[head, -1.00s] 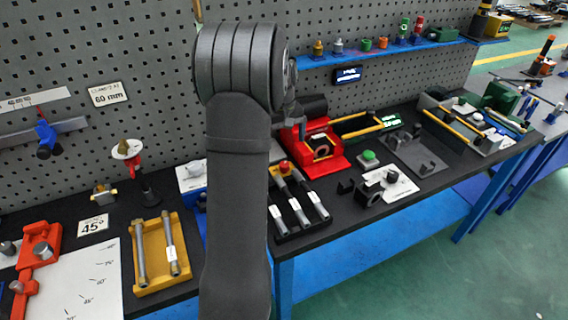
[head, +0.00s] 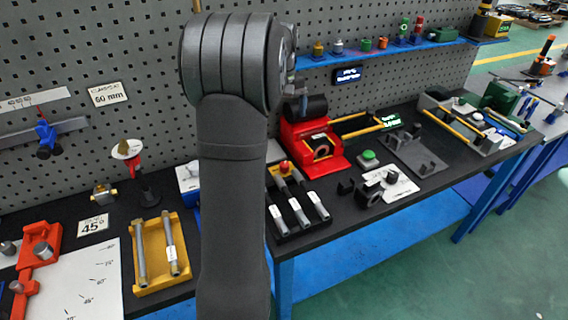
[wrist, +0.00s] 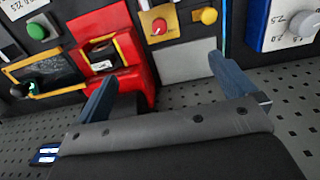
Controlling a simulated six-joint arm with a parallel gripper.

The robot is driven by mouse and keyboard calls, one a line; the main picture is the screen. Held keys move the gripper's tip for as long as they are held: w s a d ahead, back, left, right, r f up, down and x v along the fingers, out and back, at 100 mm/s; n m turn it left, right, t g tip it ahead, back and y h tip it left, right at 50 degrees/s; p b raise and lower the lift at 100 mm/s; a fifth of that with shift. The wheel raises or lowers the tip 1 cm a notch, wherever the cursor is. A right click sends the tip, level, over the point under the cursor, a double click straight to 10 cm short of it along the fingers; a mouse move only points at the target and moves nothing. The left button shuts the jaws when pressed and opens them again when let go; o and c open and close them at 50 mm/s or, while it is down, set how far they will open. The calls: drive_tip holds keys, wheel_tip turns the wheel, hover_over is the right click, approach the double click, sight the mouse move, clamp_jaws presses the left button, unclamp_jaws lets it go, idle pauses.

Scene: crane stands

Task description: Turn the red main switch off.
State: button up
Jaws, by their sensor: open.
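The red main switch, a round red knob (wrist: 159,26) on a yellow plate, is near the top middle of the wrist view. A red knob on a yellow base (head: 284,168), apparently the same switch, shows just right of my arm in the head view. My gripper (wrist: 165,88) is open and empty in the wrist view, its two blue-grey fingers apart. The switch lies beyond the fingertips, between their lines, and neither finger touches it. In the head view my arm hides most of the gripper.
A red machine block (wrist: 100,50) stands close to the left finger. A yellow knob (wrist: 209,16) sits beside the switch, and a blue-and-white box with a grey dial (wrist: 290,22) is at the right. A green button (head: 369,158) and the pegboard (head: 130,50) also show.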

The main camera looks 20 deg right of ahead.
drive_tip(key=shift+r, duration=0.55)
drive_tip(key=shift+c, duration=0.4)
